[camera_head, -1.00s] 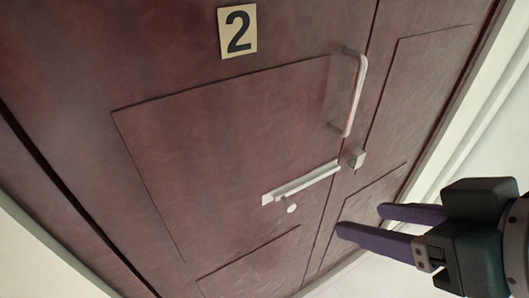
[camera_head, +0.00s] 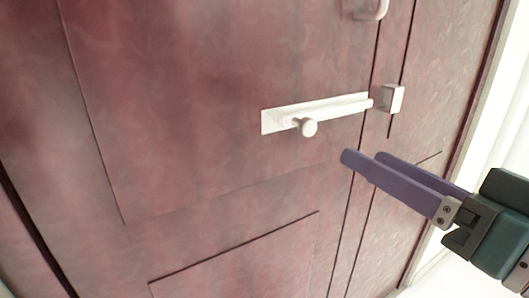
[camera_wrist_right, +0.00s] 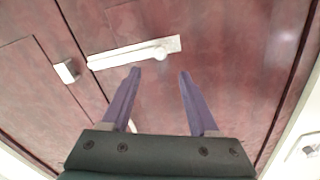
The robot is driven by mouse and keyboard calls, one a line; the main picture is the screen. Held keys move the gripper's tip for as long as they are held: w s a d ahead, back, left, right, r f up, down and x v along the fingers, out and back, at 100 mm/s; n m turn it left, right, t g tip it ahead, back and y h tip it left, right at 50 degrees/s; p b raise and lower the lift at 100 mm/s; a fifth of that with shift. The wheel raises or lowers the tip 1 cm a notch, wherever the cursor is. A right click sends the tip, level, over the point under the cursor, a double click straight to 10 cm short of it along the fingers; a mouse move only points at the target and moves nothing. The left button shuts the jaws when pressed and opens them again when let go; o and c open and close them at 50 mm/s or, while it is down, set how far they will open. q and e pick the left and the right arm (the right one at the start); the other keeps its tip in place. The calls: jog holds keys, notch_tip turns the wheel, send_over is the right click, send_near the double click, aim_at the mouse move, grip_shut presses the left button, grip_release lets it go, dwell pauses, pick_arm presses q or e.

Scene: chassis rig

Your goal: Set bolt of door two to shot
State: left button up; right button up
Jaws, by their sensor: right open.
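A white sliding bolt (camera_head: 318,111) is mounted on the dark red door (camera_head: 200,100). Its round knob (camera_head: 309,128) sits toward the left end of the bolt. The rod tip stops just short of the white keeper (camera_head: 392,98) on the panel to the right, with a small gap. My right gripper (camera_head: 362,162) is open and empty, below and right of the knob, apart from the door hardware. In the right wrist view the bolt (camera_wrist_right: 125,56) and knob (camera_wrist_right: 160,53) lie beyond the two spread purple fingers (camera_wrist_right: 160,73). My left gripper is out of view.
The lower end of a white pull handle (camera_head: 372,10) shows above the bolt. Raised panel edges and a vertical seam cross the door. Pale wall and floor lie at the right. The space around the knob is clear.

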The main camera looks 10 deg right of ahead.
aim_at(311, 128)
jog(key=x, duration=0.9)
jog(key=shift+w+a+b, duration=0.1)
jog(key=shift+w+b, duration=0.2)
jog(key=shift+w, duration=0.1)
grip_shut()
dwell(1.0)
